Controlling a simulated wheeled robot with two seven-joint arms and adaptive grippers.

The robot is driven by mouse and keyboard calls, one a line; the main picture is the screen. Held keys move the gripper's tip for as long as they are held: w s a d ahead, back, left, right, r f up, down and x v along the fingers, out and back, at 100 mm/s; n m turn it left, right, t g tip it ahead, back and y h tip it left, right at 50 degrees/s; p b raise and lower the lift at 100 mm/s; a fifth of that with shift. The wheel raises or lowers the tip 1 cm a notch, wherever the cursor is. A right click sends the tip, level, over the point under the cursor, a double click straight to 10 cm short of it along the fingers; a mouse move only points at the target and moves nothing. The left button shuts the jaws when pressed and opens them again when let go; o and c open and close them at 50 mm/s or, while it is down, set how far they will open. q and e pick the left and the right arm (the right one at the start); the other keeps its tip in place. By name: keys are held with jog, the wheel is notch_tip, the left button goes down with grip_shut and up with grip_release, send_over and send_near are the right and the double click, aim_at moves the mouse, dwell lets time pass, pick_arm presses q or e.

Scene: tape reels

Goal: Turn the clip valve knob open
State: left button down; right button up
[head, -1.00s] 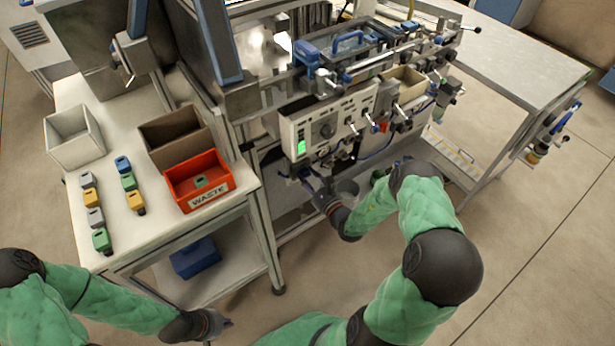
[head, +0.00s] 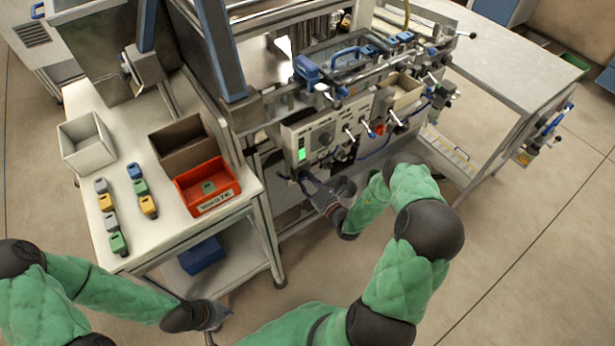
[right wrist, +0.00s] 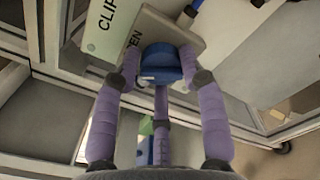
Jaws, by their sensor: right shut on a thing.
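The round blue clip valve knob (right wrist: 160,62) shows in the right wrist view, in front of a grey plate (right wrist: 150,25) with partly hidden lettering ending in "EN". A white panel (right wrist: 100,30) beside it reads "CLIP". My right gripper (right wrist: 158,75) is shut on the knob, its purple fingers around the knob's sides. In the head view my right gripper (head: 304,179) is at the lower left of the machine's control panel (head: 325,135), and the knob is hidden there. My left gripper (head: 222,314) hangs low in front of the side table, apart from the machine; its fingers are unclear.
A side table (head: 165,235) on the left holds a red waste bin (head: 215,200), a brown bin (head: 180,160), a white bin (head: 87,155) and several coloured clips. Several levers and fittings stick out along the machine's front.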

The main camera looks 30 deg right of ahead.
jog(key=m, duration=0.2)
jog(key=m+p, duration=0.2)
jog(key=m, duration=0.1)
jog(key=shift+w+d+r+m, duration=0.2)
jog(key=shift+d+r+m, duration=0.1)
jog(key=shift+d, duration=0.2)
dwell(0.3)
jog(key=o, duration=1.1)
jog(key=shift+f, duration=0.15)
jog(key=shift+s, duration=0.1)
jog(key=shift+s+a, duration=0.1)
jog(key=shift+a, duration=0.1)
jog(key=s, duration=0.8)
jog(key=s+d, duration=0.1)
jog(key=s, duration=0.2)
jog(key=shift+s, duration=0.4)
